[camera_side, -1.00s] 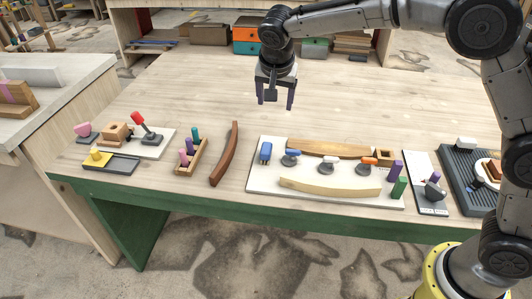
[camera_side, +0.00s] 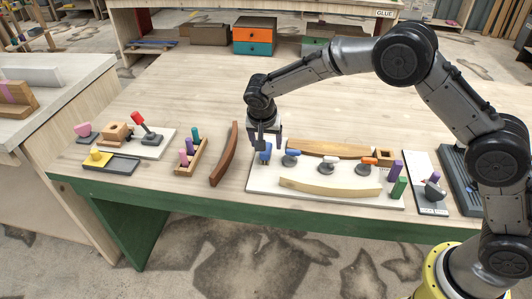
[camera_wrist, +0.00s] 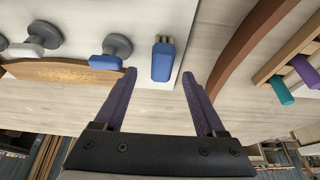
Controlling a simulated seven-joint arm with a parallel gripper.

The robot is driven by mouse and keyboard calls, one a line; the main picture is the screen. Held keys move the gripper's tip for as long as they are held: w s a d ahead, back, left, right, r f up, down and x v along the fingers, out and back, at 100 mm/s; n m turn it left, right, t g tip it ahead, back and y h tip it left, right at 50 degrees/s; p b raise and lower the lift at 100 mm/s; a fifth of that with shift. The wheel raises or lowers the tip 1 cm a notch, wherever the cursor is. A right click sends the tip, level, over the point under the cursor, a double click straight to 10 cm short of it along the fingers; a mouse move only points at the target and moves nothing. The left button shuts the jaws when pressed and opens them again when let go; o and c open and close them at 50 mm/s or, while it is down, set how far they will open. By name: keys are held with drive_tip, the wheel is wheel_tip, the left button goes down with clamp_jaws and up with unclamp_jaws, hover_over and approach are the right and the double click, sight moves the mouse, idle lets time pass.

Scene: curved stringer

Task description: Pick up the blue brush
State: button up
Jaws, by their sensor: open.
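The blue brush (camera_side: 264,156) stands at the left end of the white board (camera_side: 261,184) on the table. My gripper (camera_side: 265,146) is open and low over it, and its fingers partly hide the brush in the side view. In the wrist view the blue brush (camera_wrist: 162,62) has pale tips at one end. It lies between the lines of my two fingers (camera_wrist: 158,80), a little beyond the fingertips, with bare space on both sides.
A blue-handled clamp (camera_side: 291,157) stands close to the right of the brush. A curved tan wood piece (camera_side: 330,188) and a longer brown piece (camera_side: 328,148) lie on the board. A dark curved stringer (camera_side: 225,155) lies to the left. The table behind is clear.

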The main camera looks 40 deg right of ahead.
drive_tip(key=shift+x, duration=2.25)
drive_tip(key=shift+w+a, duration=0.1)
clamp_jaws()
